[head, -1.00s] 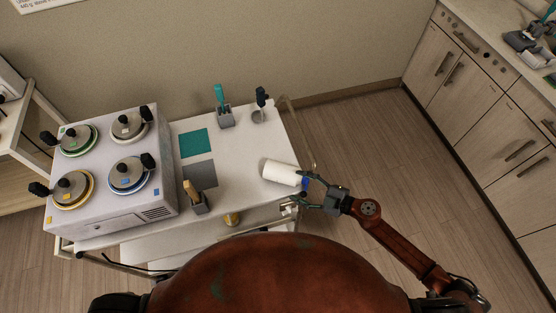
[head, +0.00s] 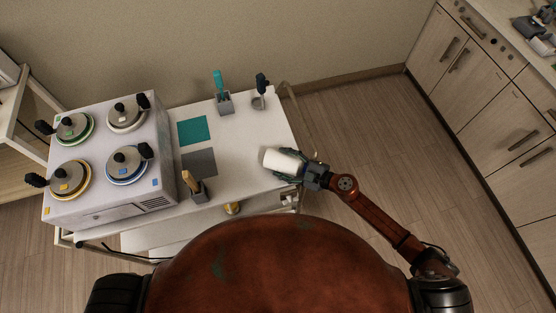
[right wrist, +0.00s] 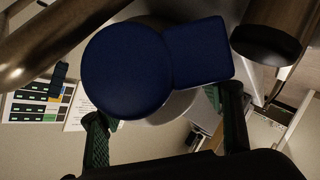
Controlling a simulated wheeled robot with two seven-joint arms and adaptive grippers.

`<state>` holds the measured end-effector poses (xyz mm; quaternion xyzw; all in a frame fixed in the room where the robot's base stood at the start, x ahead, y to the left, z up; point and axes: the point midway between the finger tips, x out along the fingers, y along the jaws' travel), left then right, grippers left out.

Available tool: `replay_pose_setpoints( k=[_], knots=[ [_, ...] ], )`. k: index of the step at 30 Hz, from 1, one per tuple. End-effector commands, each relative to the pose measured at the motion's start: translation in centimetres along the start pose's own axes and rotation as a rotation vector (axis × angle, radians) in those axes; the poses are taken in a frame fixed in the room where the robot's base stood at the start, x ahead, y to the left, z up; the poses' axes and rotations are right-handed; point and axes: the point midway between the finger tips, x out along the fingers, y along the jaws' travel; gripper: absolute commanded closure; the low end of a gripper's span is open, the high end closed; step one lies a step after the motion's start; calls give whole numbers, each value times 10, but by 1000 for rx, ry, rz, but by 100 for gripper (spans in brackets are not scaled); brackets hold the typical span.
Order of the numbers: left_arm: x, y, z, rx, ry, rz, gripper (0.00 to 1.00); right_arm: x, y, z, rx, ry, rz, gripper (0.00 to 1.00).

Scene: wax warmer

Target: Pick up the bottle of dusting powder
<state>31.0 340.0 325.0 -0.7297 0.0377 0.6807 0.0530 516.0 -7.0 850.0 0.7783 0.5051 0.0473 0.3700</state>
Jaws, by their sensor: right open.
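The dusting powder bottle (head: 278,160) is white with a blue cap and lies on its side near the right edge of the white trolley top (head: 240,150). Its cap end points right, towards my right gripper (head: 292,169). In the right wrist view the blue cap (right wrist: 125,72) fills the upper middle, with a little of the white body behind it. The two green-padded fingers of the right gripper (right wrist: 165,130) are spread apart at the cap's lower left and lower right. In the head view they overlap the cap end. My left gripper is not in view.
A wax warmer (head: 150,190) with several lidded pots stands on the left of the trolley. A teal mat (head: 194,130) and grey mat (head: 199,162) lie in the middle. Tool holders (head: 225,104) stand at the back, and another (head: 196,193) at the front.

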Motion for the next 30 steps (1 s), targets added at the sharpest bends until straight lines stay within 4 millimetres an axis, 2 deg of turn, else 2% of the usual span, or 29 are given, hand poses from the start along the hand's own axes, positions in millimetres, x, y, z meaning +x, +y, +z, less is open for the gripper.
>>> replay_pose_setpoints(
  k=[7,25,30],
  knots=[
    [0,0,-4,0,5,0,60,1,0,0,0,0,0,40],
    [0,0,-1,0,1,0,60,1,1,-1,0,1,1,82],
    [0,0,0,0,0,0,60,0,1,-1,0,1,1,82]
  ],
)
